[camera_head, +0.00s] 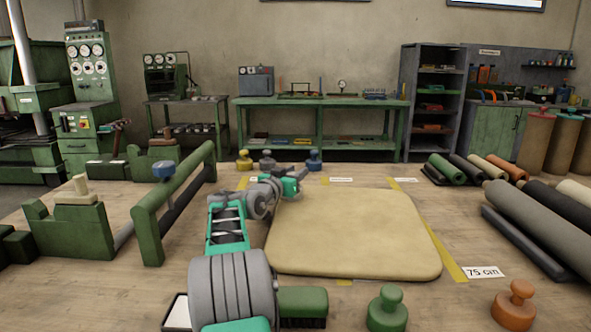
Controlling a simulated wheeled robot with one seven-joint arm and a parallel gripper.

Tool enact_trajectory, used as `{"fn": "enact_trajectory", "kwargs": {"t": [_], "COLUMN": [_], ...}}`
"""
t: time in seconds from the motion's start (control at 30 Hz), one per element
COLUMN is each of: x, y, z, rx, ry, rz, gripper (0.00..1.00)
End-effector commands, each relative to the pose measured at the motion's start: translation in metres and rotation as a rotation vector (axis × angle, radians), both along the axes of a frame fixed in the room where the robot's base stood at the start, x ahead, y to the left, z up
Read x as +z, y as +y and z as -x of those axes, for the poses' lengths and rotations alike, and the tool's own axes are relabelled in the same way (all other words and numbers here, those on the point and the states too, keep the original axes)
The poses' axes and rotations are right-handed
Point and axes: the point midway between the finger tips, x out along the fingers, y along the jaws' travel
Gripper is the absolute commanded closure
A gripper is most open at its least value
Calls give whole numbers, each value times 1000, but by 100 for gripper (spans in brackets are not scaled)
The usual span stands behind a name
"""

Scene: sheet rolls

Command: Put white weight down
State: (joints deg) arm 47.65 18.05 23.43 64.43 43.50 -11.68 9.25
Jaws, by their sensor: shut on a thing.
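My gripper (298,176) is at the far left corner of the tan mat (355,235), low over the table. It is shut, but my wrist hides most of the jaws and what is between them. No white weight can be made out clearly; the held thing is hidden. Other knobbed weights stand on the table: yellow (244,160), grey (267,160) and blue (314,160) behind the mat, green (387,310) and orange (514,305) in front.
A green rail frame (175,205) and a green block with a cream knob (70,225) stand left. Sheet rolls (535,225) lie right. A green brush (302,305) and a "75 cm" label (484,272) are at the front. The mat is bare.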

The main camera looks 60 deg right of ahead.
Motion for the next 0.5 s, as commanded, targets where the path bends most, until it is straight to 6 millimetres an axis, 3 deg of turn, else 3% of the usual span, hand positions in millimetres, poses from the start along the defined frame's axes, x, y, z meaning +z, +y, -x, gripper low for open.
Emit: {"fn": "enact_trajectory", "kwargs": {"t": [0.17,0.2,0.43,0.5], "x": [3,-2,-1,-1], "y": [0,0,0,0], "z": [0,0,0,0], "rx": [0,0,0,0], "ry": [-5,0,0,0], "rz": [8,0,0,0], "gripper": [100,64,45,45]}}
